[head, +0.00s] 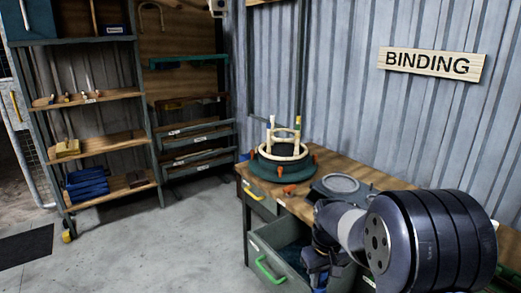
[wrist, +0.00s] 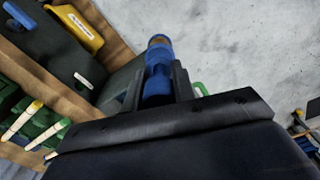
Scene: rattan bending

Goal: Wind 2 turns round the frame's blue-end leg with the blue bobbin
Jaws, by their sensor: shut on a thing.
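The blue bobbin (wrist: 158,60) is held between the fingers of my gripper (wrist: 159,88) in the wrist view. The grey floor shows beyond it. In the head view, the pale rattan frame (head: 283,150) stands on a round dark-green jig (head: 262,171) on the bench. One upright leg (head: 297,128) carries yellow and dark bands; another pale leg (head: 271,130) stands to its left. The end colours are too small to tell surely. My gripper is low at the bench front, well apart from the frame, and is mostly hidden behind my arm in the head view.
Orange clamps (head: 289,189) sit round the jig. A round grey disc (head: 341,185) lies on the bench nearer me. A drawer with a green handle (head: 268,272) stands open below. Shelves (head: 97,145) stand at the left; the floor between is clear.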

